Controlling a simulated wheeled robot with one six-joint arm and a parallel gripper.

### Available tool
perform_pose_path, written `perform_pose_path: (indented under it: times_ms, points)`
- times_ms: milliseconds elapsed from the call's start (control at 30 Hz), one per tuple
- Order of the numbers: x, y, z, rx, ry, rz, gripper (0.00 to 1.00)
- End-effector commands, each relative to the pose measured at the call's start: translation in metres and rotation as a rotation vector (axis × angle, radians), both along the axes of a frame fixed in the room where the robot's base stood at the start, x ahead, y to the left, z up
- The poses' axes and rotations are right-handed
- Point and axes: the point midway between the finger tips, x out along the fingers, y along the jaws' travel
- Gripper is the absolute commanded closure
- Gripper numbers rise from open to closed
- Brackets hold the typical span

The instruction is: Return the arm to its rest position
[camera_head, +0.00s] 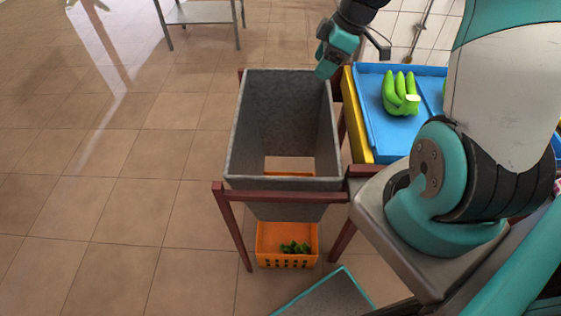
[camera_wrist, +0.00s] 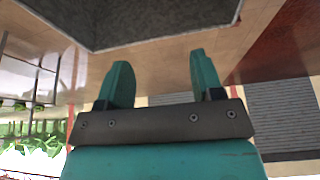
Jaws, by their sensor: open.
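My gripper (camera_head: 325,68) is at the upper middle of the head view, above the far right corner of the grey bin. In the wrist view its two teal fingers (camera_wrist: 160,78) stand apart with nothing between them. My arm fills the right side of the head view, with a large teal and white link in front of the blue tray. The arm's middle links are partly out of frame at the top.
The grey open-topped bin (camera_head: 232,130) sits in a dark red frame (camera_head: 231,217). An orange crate (camera_head: 287,261) with green pieces is below it. A green banana bunch (camera_head: 400,94) lies on the blue tray (camera_head: 375,138).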

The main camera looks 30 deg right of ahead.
Motion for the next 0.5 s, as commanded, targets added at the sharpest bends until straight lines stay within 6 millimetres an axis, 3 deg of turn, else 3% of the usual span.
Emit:
perform_pose_path:
  times_ms: [200, 500]
  points:
    - [-0.007, -0.009, 0.026, -0.001, -0.001, -0.001, 0.39]
    - [-0.008, -0.01, 0.032, 0.0, 0.0, 0.001, 0.39]
